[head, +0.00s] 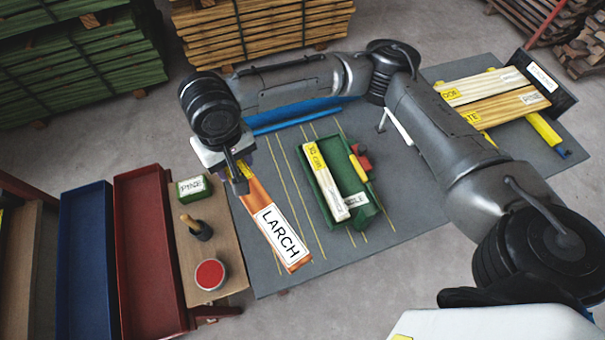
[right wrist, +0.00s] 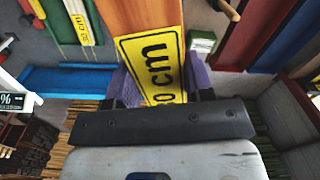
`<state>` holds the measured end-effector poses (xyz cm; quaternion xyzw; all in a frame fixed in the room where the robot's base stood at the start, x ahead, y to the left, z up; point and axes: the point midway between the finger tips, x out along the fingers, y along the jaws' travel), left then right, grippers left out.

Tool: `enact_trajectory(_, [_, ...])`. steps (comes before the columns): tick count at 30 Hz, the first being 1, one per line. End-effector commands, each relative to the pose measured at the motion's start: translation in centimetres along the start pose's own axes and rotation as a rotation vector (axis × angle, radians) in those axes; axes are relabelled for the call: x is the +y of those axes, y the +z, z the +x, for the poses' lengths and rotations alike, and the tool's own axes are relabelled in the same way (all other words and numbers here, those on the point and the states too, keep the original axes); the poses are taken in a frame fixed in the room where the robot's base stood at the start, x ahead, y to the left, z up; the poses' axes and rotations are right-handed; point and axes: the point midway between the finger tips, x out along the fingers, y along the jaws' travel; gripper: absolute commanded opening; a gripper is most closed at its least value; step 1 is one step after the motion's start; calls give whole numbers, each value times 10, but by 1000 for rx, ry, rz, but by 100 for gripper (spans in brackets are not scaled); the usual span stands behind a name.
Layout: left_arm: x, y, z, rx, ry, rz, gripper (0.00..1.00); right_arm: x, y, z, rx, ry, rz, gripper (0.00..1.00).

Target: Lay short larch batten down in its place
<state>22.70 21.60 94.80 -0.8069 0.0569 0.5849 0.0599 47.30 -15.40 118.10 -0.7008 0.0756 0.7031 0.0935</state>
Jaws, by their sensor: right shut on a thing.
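The larch batten (head: 270,222) is orange-brown, with a white LARCH label and a yellow label ending in "0 cm". My right gripper (head: 238,178) is shut on its upper end in the head view. The batten slants down to the right over the grey table's left part; whether it touches the table cannot be told. In the right wrist view, the purple fingers (right wrist: 158,88) grip both sides of the batten (right wrist: 140,15) by its yellow label. Yellow lines (head: 310,205) run along the grey table top (head: 375,245). My left gripper is not in view.
A green tray (head: 372,208) holds a pale batten (head: 325,180). Labelled battens (head: 492,95) lie at the table's right. A side bench (head: 228,238) holds a red tin (head: 210,274), a brush-like tool (head: 196,228) and a green box (head: 193,187). Red (head: 150,245) and blue (head: 85,250) bins stand left.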

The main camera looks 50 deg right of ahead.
Motion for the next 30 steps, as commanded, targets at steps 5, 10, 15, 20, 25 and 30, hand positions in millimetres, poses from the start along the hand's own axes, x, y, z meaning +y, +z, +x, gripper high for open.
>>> enact_trajectory(5, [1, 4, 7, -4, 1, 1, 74, 75, -24, 62, -14, 0, 164, 17])
enact_trajectory(10, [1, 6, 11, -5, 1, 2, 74, 153, -35, 105, -15, 3, 279, 17])
enact_trajectory(15, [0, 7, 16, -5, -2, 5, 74, 234, -36, 136, -14, 11, 346, 17])
enact_trajectory(20, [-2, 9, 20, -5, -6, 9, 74, 302, -27, 156, -11, 17, 362, 17])
enact_trajectory(25, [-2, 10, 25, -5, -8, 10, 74, 356, -10, 174, -4, 24, 346, 18])
enact_trajectory(30, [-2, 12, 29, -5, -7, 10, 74, 387, 12, 193, 4, 30, 316, 18])
